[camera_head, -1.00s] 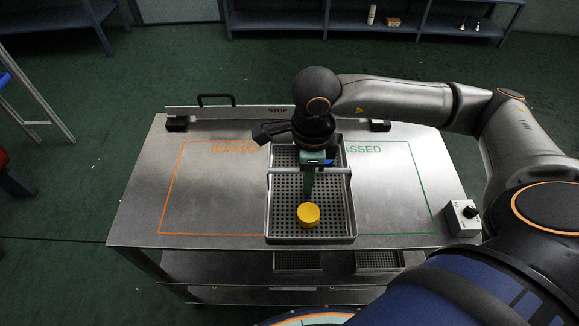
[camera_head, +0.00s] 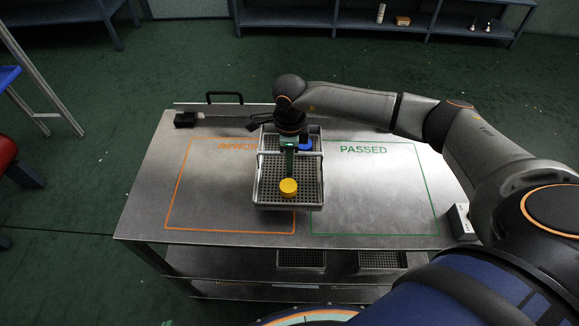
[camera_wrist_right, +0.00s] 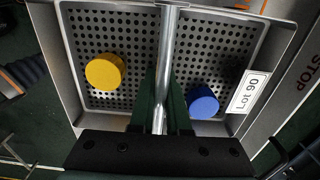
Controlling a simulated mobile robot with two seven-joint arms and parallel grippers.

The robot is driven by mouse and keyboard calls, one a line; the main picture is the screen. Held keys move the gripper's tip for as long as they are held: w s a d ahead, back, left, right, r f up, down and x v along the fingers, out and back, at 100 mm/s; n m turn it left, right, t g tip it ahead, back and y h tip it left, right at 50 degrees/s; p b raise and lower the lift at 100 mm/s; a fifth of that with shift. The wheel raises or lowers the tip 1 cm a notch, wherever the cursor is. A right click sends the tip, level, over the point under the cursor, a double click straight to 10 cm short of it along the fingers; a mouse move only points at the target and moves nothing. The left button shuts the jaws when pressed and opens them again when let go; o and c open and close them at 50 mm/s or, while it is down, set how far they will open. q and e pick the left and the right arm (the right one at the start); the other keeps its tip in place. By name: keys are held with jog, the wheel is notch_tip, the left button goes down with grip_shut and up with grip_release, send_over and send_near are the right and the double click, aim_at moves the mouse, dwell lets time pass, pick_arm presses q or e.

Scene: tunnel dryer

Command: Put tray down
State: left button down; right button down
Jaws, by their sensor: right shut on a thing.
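A perforated metal tray (camera_head: 258,190) with a bar handle across it is over the steel table (camera_head: 150,205), straddling the line between the orange and green outlines. My right gripper (camera_head: 289,162) is shut on the tray's handle, which also shows in the right wrist view (camera_wrist_right: 168,60). A yellow round piece (camera_head: 288,187) and a blue round piece (camera_head: 305,144) lie in the tray. In the right wrist view a "Lot 90" label (camera_wrist_right: 249,91) is on the tray's edge. I cannot tell for sure whether the tray touches the table. My left gripper is not in view.
An orange outline (camera_head: 180,190) is on the left of the table and a green outline marked PASSED (camera_head: 363,149) on the right, both with clear room. A black handle (camera_head: 225,97) stands at the back edge. A control box (camera_head: 461,221) is at the right edge.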

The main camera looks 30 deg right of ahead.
jog(key=shift+w+f, duration=0.15)
jog(key=shift+f, duration=1.45)
jog(key=shift+f, duration=0.1)
jog(key=c, duration=0.9)
grip_release()
jog(key=shift+r, duration=0.3)
notch_tip(320, 180, up, 12)
jog(key=shift+f, duration=0.2)
